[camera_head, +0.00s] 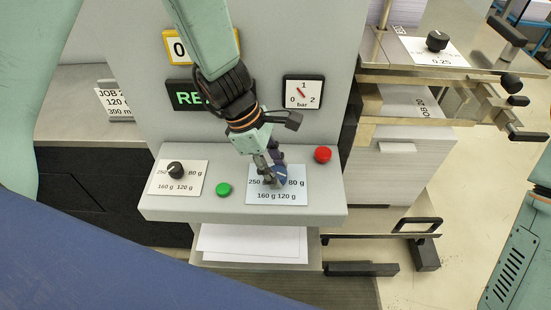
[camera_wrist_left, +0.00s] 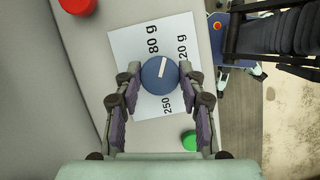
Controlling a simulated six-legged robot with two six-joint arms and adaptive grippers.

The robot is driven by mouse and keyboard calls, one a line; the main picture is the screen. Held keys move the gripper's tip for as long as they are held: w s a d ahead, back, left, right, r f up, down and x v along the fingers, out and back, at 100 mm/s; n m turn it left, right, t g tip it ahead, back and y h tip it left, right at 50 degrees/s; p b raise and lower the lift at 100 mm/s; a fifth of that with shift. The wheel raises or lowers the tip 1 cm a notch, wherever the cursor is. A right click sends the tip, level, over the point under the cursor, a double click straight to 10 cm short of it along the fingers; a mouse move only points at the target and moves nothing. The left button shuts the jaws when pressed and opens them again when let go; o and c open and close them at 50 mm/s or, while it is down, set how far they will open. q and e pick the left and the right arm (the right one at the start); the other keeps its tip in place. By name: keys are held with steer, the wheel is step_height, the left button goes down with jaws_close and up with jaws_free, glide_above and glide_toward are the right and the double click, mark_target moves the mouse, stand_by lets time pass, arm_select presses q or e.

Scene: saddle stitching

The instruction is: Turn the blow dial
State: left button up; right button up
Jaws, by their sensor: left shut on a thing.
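A blue dial (camera_head: 282,176) sits on a pale blue plate (camera_head: 298,198) marked 80, 120, 160 and 250 g, on the machine's front ledge. My left gripper (camera_head: 273,174) comes down on it from above and partly hides it in the head view. In the left wrist view, the blue dial (camera_wrist_left: 160,75) is between the two fingertips of my left gripper (camera_wrist_left: 161,82), which are shut on its sides. Its white mark runs nearly upright in that view, leaning slightly right at the top. My right gripper is not in view.
A black dial (camera_head: 176,170) on a white plate stands left on the ledge (camera_head: 240,208). A green button (camera_head: 223,190) is between the plates, and a red button (camera_head: 323,154) is right of the blue dial. A pressure gauge (camera_head: 303,92) is behind.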

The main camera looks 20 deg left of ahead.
mark_target(276, 171)
arm_select(q)
steer(key=m+g+p, duration=0.1)
steer(key=m+p, duration=0.1)
steer(key=m, duration=0.1)
steer(key=shift+w+r+p, duration=0.15)
steer(key=shift+p, duration=0.15)
steer(key=shift+w+m+g+p, duration=0.15)
steer(key=shift+m+g+p, duration=0.55)
steer(key=shift+m, duration=0.9)
steer(key=shift+y, duration=0.3)
steer(key=o, duration=1.2)
steer(key=shift+a, duration=0.1)
steer(key=shift+r, duration=0.25)
step_height(276, 171, up, 9)
steer(key=shift+r, duration=0.1)
